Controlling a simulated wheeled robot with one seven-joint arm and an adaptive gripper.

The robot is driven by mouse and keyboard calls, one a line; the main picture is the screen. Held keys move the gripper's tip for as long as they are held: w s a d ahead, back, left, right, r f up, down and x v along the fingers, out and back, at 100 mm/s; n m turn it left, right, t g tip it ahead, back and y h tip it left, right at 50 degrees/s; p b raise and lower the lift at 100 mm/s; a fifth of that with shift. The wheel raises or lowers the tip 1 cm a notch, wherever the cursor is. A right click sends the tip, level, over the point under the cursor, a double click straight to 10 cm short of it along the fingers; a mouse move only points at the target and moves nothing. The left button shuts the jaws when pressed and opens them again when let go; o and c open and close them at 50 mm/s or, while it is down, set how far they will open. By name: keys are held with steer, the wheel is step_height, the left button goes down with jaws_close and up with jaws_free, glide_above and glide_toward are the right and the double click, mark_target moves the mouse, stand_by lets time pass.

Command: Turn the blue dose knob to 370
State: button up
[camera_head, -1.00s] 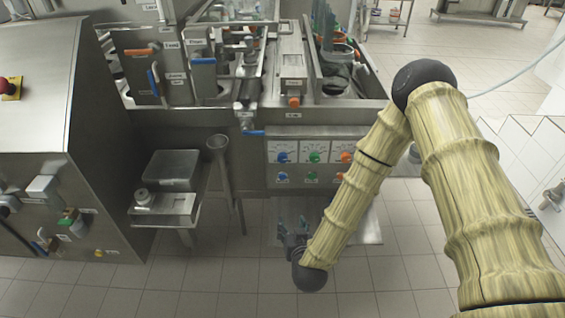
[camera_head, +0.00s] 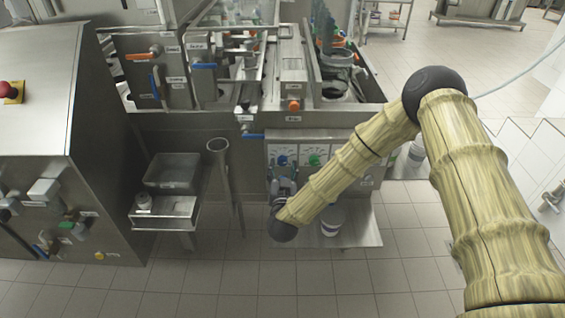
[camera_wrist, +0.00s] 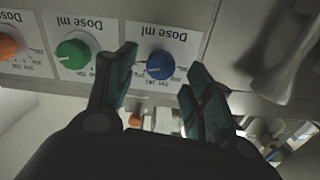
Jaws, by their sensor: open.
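The blue dose knob (camera_wrist: 160,65) sits on a white card marked "Dose ml" with a printed scale, on the machine's front panel. In the wrist view it lies between the two fingertips of my gripper (camera_wrist: 163,75), which are spread apart. A gap shows on both sides of the knob, and I see no contact. The exact pointer reading is too small to tell. In the head view the blue knob (camera_head: 282,160) shows just above my gripper (camera_head: 284,180), which is partly hidden by my wrist.
A green dose knob (camera_wrist: 73,54) and an orange one (camera_wrist: 8,46) sit beside the blue knob on their own cards. A metal funnel tube (camera_head: 218,160) stands left of the panel. A white tub (camera_head: 332,220) stands on the low metal shelf (camera_head: 365,232) below.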

mark_target(282, 163)
steer(key=shift+w, duration=1.5)
steer(key=c, duration=1)
